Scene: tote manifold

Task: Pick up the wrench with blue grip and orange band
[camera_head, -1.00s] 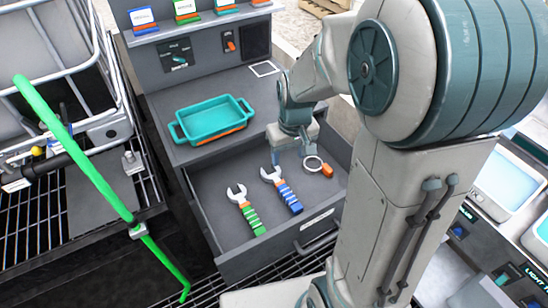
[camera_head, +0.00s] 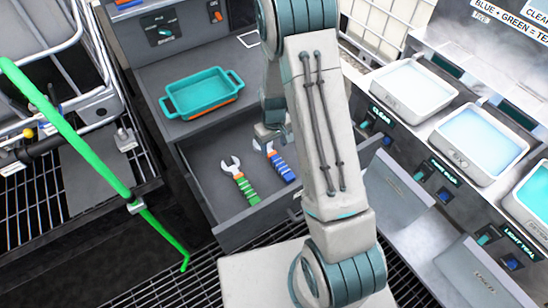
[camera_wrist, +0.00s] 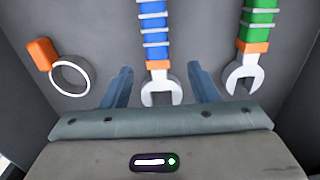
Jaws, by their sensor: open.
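The wrench with blue grip and orange band (camera_head: 283,168) lies in the open grey drawer (camera_head: 213,204), partly covered by my arm in the head view. In the wrist view the blue wrench (camera_wrist: 153,30) shows its grip, orange band and grey open-ended head. My gripper (camera_wrist: 160,69) is open, its two blue-grey fingers on either side of the wrench's head and band. A gap shows on each side; height above the wrench is hard to tell. In the head view my gripper (camera_head: 272,133) is mostly hidden by the arm.
A wrench with green grip (camera_head: 240,182) lies beside the blue one. A ring with an orange tag (camera_wrist: 70,77) lies on the other side. A teal tray (camera_head: 203,95) sits on the counter above. Drawer walls bound the space. Bins of liquid (camera_head: 478,140) stand right.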

